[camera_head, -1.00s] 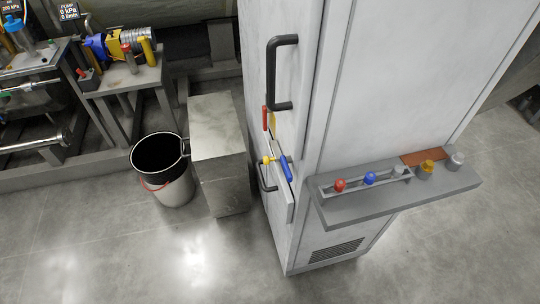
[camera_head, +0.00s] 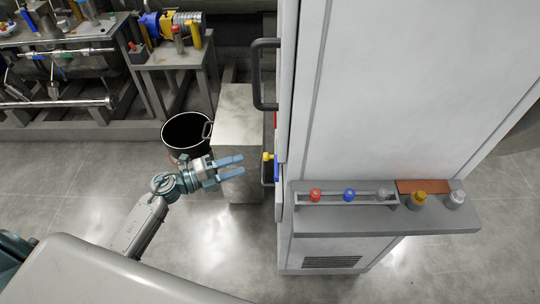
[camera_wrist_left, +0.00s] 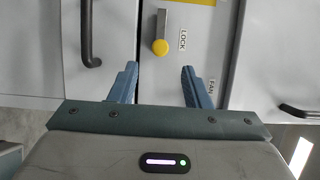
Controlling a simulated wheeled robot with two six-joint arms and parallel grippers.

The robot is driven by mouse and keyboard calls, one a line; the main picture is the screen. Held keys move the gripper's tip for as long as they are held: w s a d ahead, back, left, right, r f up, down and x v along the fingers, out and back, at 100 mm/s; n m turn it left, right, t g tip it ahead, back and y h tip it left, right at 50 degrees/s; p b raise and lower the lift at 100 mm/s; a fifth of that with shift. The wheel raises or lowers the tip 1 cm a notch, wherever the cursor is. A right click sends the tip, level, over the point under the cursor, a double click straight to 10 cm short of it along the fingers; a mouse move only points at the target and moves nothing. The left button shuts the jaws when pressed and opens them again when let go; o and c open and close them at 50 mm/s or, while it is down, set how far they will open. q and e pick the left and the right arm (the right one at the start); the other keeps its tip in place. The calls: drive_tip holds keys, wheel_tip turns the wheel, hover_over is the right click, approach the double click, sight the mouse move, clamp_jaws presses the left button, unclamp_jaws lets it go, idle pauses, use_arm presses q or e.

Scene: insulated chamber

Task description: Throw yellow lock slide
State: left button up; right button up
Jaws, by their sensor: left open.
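The yellow lock slide is a round yellow knob (camera_wrist_left: 160,47) beside a printed LOCK label (camera_wrist_left: 183,41) on the cabinet front, with a grey metal strip above the knob. In the head view the yellow knob (camera_head: 267,157) shows small at the cabinet's left side. My left gripper (camera_head: 242,165) is open and empty, its blue fingers pointing at that side, with a gap left to the knob. In the left wrist view the two fingertips (camera_wrist_left: 159,70) stand apart, with the knob framed between and beyond them. My right gripper is not in view.
A dark handle (camera_wrist_left: 90,35) is left of the knob in the wrist view; a FAN label (camera_wrist_left: 211,87) is lower right. A grey shelf (camera_head: 340,223) with coloured knobs juts from the white cabinet (camera_head: 400,90). A bucket (camera_head: 187,133) and a grey box (camera_head: 238,115) stand left.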

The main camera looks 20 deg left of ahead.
sight(266, 157)
use_arm(q)
drive_tip(key=p+x, duration=0.2)
drive_tip(key=x, duration=0.7)
drive_tip(key=shift+w+d, duration=0.2)
drive_tip(key=shift+w, duration=0.05)
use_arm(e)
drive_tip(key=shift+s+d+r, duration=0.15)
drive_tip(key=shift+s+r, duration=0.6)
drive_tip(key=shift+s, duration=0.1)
